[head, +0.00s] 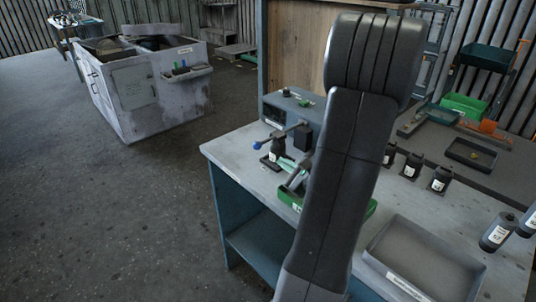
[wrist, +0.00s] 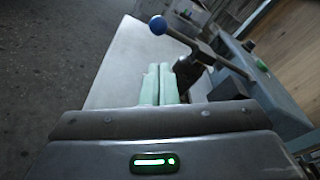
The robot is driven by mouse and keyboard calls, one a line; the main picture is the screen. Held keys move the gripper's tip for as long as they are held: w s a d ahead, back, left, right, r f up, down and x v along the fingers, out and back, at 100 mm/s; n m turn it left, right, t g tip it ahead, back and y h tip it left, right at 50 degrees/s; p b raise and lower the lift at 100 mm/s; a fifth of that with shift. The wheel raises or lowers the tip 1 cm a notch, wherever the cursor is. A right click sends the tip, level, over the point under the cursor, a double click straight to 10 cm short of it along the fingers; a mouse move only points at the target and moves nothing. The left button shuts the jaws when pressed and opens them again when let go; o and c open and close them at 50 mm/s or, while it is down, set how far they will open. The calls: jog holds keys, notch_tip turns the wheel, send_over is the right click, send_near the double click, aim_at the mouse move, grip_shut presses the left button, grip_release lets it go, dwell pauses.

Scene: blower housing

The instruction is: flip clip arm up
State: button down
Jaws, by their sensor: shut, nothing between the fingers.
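The clip arm (head: 280,135) is a thin grey bar with a blue ball at its free end. It reaches out from a dark block (head: 302,138) beside the bench-top box. In the wrist view the clip arm (wrist: 185,38) crosses above and beyond my fingertips, its blue ball to the upper left. Whether the fingers touch anything cannot be told.
The bench (head: 233,149) has a clear left corner. A green tray (head: 369,210) is partly hidden behind my arm. A grey tray (head: 425,262) lies at the front right, with dark bottles (head: 440,180) behind it. A box with knobs (head: 285,108) stands at the back edge.

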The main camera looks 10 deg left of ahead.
jog(key=p+x, duration=0.1)
jog(key=x, duration=0.9)
jog(key=shift+s+p, duration=0.1)
jog(key=shift+p, duration=0.3)
